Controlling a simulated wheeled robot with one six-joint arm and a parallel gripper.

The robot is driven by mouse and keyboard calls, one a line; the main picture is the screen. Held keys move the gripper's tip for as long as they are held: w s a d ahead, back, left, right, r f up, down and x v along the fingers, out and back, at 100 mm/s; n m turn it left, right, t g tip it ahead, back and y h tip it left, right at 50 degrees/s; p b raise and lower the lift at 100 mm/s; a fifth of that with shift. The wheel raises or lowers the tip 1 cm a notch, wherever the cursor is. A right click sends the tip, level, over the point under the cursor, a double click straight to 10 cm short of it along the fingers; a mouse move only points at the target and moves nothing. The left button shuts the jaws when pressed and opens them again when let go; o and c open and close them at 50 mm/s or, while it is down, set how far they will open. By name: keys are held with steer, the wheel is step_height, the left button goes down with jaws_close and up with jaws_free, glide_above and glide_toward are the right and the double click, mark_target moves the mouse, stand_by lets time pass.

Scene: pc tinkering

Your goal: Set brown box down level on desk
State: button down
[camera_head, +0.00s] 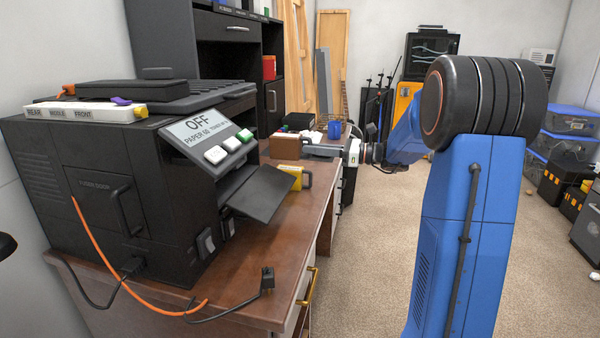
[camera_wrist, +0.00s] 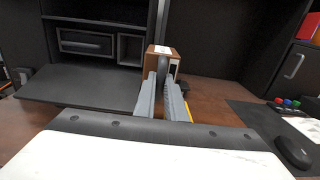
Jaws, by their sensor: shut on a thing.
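The brown box (camera_head: 285,148) is beside the printer's far end, over the brown desk (camera_head: 322,185). In the wrist view the box (camera_wrist: 154,52) shows beyond the fingers, with a pale top and a dark curved part facing me. My gripper (camera_head: 308,150) reaches in from the right and is shut on the box. In the wrist view its two grey fingers (camera_wrist: 166,85) close around the dark part. The box looks roughly upright. I cannot tell whether its underside touches the desk, since the fingers hide its lower part in the wrist view.
A large black printer (camera_head: 110,190) with an open tray fills the desk's near left. A yellow object (camera_head: 298,176) lies on the desk nearer than the box. A blue cup (camera_head: 335,129) stands beyond. A black mouse (camera_wrist: 293,152) lies on a dark mat at right in the wrist view.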

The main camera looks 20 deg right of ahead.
steer(key=w+d, duration=1.2)
steer(key=w, duration=0.5)
steer(key=shift+w+d, duration=0.2)
steer(key=shift+d, duration=0.15)
stand_by(0.9)
steer(key=shift+x, duration=1.45)
steer(key=shift+a+f, duration=0.1)
glide_above(317, 172)
steer(key=shift+f, duration=7.05)
